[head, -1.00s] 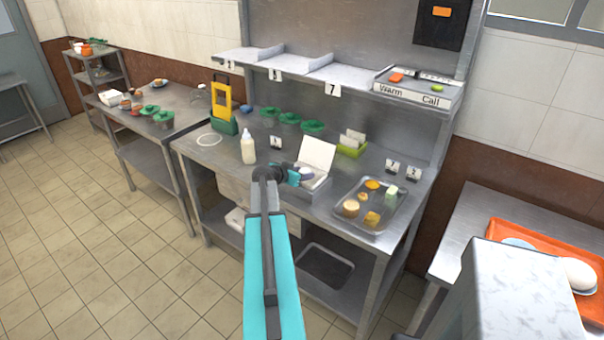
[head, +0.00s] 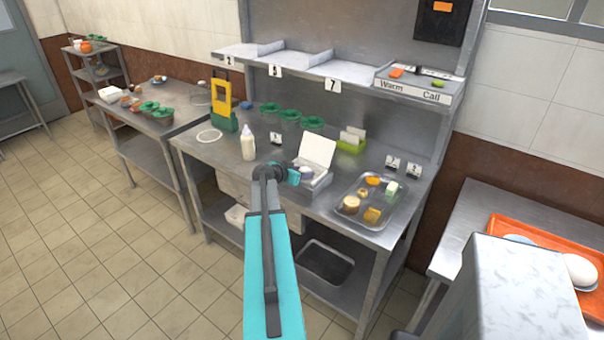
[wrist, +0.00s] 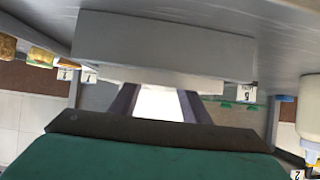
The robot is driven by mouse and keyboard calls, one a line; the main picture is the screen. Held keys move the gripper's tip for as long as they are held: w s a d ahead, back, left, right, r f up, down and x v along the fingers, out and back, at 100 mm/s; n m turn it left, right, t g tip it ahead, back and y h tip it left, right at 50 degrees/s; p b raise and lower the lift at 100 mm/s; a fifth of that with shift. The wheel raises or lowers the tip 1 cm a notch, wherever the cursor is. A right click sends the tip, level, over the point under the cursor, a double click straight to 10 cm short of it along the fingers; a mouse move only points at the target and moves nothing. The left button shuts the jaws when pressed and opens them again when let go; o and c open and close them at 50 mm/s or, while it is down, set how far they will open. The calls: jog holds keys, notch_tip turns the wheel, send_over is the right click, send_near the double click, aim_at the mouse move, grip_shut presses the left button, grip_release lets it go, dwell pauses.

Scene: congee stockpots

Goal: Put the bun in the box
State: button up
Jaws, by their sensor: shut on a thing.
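The white box (head: 318,150) stands on the middle counter with its lid raised. A small pale round thing, apparently the bun (head: 306,172), shows at the box's opening, just beyond the cyan tip of my arm. My gripper (wrist: 160,103) shows in the wrist view with its two dark fingers on either side of a bright white thing, and it is shut on it. The held thing is mostly hidden by the fingers and palm. A wide grey block (wrist: 160,45) fills the wrist view beyond the fingers. I cannot tell whether the bun touches the box floor.
A metal tray (head: 388,215) with several food pieces lies right of the box. A squeeze bottle (head: 248,143) and a yellow grater-like stand (head: 222,103) are to the left. An orange tray (head: 588,295) is at far right.

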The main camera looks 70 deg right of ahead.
jog(key=shift+f+b, duration=0.35)
jog(key=shift+b, duration=0.25)
jog(key=o, duration=1)
jog(key=shift+f, duration=0.1)
jog(key=shift+o, duration=0.2)
jog(key=shift+r+p, duration=0.25)
jog(key=shift+p, duration=0.05)
jog(key=shift+r+p, duration=0.55)
jog(key=shift+p, duration=0.4)
jog(key=shift+b+v, duration=0.65)
jog(key=shift+v, duration=0.55)
jog(key=b+v, duration=0.3)
jog(key=v, duration=0.6)
jog(key=shift+a, duration=0.25)
